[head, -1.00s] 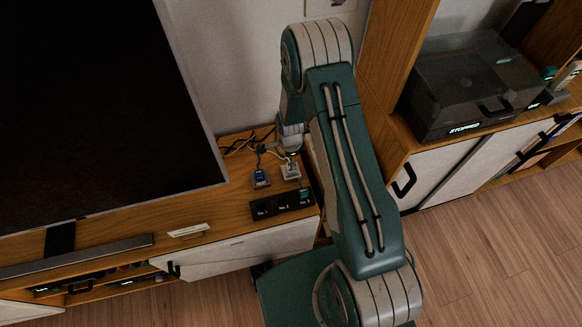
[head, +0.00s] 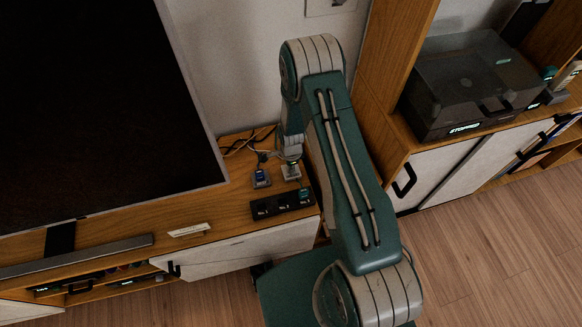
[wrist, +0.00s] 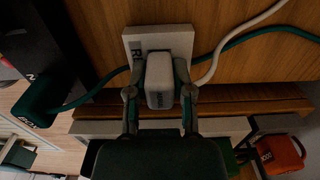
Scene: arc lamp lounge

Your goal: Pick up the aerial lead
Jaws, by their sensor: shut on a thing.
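A pale block-shaped plug (wrist: 160,80) stands between my fingers in the wrist view, over a light lettered plate (wrist: 131,44). My gripper (wrist: 160,97) is shut on this plug, one finger at each side. A white lead (wrist: 245,28) runs from beside the plug to the upper right; its join is hidden, and I cannot read which lead it is. In the head view my gripper (head: 291,157) is low over the light plate (head: 291,173) on the wooden cabinet. Whether the plug touches the plate is unclear.
A blue plug (head: 260,175) sits on a grey plate to the left. A black strip (head: 268,207) lies in front, with a green plug (wrist: 40,102) at it. A green lead (wrist: 244,47) passes behind the held plug. The television (head: 90,100) stands close on the left.

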